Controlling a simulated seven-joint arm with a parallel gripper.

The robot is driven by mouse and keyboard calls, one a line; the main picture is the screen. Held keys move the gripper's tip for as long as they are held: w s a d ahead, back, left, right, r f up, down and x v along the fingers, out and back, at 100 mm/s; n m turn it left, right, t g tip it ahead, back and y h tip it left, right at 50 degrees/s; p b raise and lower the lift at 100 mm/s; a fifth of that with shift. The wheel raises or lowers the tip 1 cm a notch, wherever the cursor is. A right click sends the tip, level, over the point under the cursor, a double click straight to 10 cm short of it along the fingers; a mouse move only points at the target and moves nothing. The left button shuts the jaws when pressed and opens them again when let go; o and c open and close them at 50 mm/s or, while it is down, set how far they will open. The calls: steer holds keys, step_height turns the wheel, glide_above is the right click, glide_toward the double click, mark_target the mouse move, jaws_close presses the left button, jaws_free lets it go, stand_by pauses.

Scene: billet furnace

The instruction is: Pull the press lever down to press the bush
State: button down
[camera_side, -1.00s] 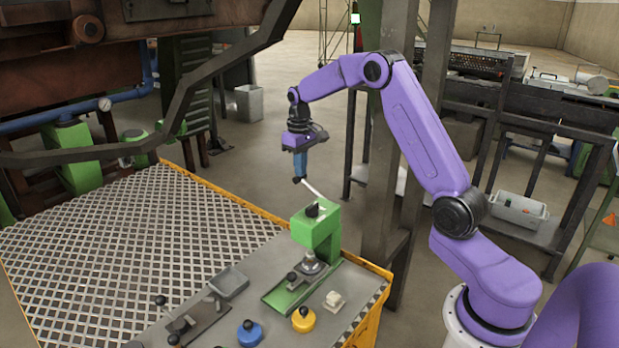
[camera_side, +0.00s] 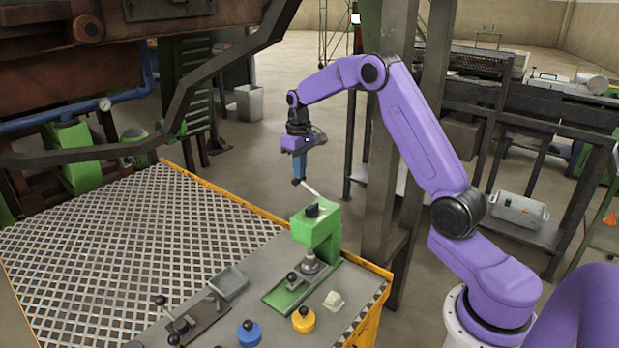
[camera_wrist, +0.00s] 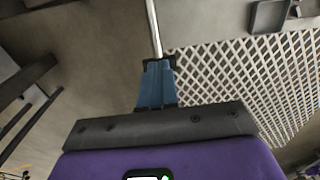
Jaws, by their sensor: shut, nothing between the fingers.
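The press (camera_side: 317,230) is a green upright frame on a green base, standing on the grey bench top. Its lever (camera_side: 311,189) is a pale rod that slopes up and left from the press head to my gripper. My gripper (camera_side: 298,181) has blue fingers pointing down, shut at the lever's upper end. In the wrist view, the lever (camera_wrist: 153,28) runs up from the tips of my gripper (camera_wrist: 158,62). The lever's knob is hidden or too small to tell. A round metal part (camera_side: 311,263) sits under the press head; I cannot make out the bush.
A grey tray (camera_side: 229,283), a blue knobbed piece (camera_side: 249,333), a yellow knobbed piece (camera_side: 303,319) and a small pale block (camera_side: 334,300) are on the bench. A metal grating (camera_side: 130,250) lies to the left. A dark steel column (camera_side: 400,130) stands behind my arm.

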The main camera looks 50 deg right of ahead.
mark_target(298, 184)
steer(key=shift+w+f, duration=0.15)
steer(key=shift+f, duration=0.65)
steer(key=shift+w+d+f, duration=0.15)
steer(key=shift+w+f, duration=0.1)
steer(key=shift+f, duration=0.35)
stand_by(1.2)
steer(key=shift+w+a+f, duration=0.15)
steer(key=shift+a+f, duration=0.15)
steer(key=shift+f, duration=0.45)
stand_by(0.7)
steer(key=shift+f, duration=0.35)
steer(key=shift+d+f, duration=0.2)
steer(key=shift+f, duration=0.15)
stand_by(0.5)
steer(key=shift+r, duration=4.9)
steer(key=shift+r, duration=2.5)
